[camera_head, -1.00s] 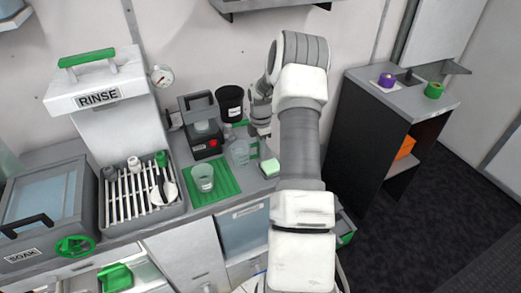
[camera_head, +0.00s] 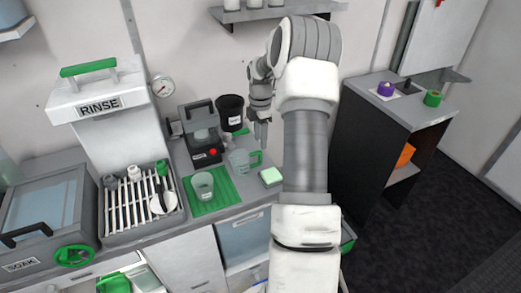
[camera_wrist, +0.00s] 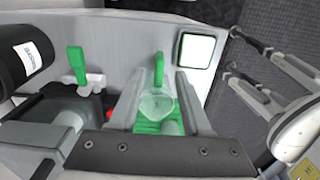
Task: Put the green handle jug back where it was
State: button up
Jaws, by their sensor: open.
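The clear jug with a green handle (camera_head: 240,163) stands upright on the counter, between the black-and-grey device and the green-topped block. Its handle points right. In the wrist view the jug (camera_wrist: 157,104) shows between my two fingers, with its green handle toward the top. My gripper (camera_head: 262,146) is open and empty, just above and behind the handle in the head view. The fingers also show in the wrist view (camera_wrist: 159,78), one on each side of the jug. I cannot tell whether they touch it.
A clear cup (camera_head: 203,185) stands on the green ribbed mat (camera_head: 222,193). A black container (camera_head: 230,110) is behind the jug. The device (camera_head: 202,142) is left of it, and the green-topped block (camera_head: 270,177) is to its right. A drying rack (camera_head: 140,203) lies further left.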

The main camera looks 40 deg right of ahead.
jog(key=shift+r, duration=1.35)
